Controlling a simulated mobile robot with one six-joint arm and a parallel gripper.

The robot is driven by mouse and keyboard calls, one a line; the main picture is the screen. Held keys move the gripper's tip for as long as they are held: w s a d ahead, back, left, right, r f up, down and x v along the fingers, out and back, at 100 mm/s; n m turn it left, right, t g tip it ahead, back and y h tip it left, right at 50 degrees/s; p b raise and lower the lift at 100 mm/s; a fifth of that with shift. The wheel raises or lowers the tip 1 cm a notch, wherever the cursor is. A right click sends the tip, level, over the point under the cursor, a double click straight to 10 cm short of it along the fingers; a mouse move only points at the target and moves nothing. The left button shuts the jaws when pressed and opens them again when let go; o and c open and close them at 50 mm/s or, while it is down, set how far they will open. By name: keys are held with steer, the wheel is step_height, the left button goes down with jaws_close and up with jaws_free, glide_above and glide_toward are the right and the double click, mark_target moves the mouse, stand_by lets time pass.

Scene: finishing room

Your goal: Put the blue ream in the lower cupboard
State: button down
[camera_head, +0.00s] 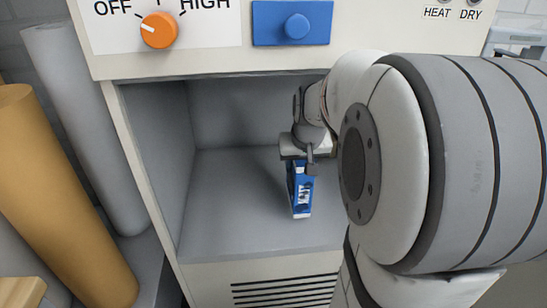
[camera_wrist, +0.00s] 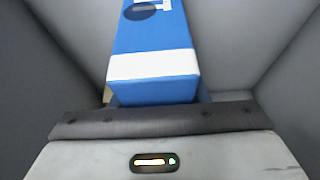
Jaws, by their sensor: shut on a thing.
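The blue ream (camera_head: 300,189), a blue block with white label patches, is inside the open lower cupboard (camera_head: 226,234). It stands narrow and long in the head view, below my gripper (camera_head: 299,160). My gripper is shut on its upper end. In the wrist view the ream (camera_wrist: 153,65) extends away from the gripper (camera_wrist: 155,108), with a white band across it. Whether the ream's lower end touches the cupboard floor I cannot tell. My arm hides the right side of the cupboard.
Above the opening is a panel with an orange knob (camera_head: 160,30) and a blue drawer-like plate (camera_head: 291,23). Brown (camera_head: 62,190) and grey (camera_head: 88,125) rolls stand left of the cupboard. A vent grille (camera_head: 285,290) is below. The cupboard floor left of the ream is clear.

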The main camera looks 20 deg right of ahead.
steer(key=f+b, duration=0.1)
steer(key=f, duration=0.2)
steer(key=shift+s+a+b, duration=0.15)
steer(key=shift+s+b, duration=0.05)
steer(key=shift+b, duration=0.15)
steer(key=shift+f+b, duration=0.35)
steer(key=shift+f, duration=0.2)
steer(key=c, duration=0.8)
jaws_free()
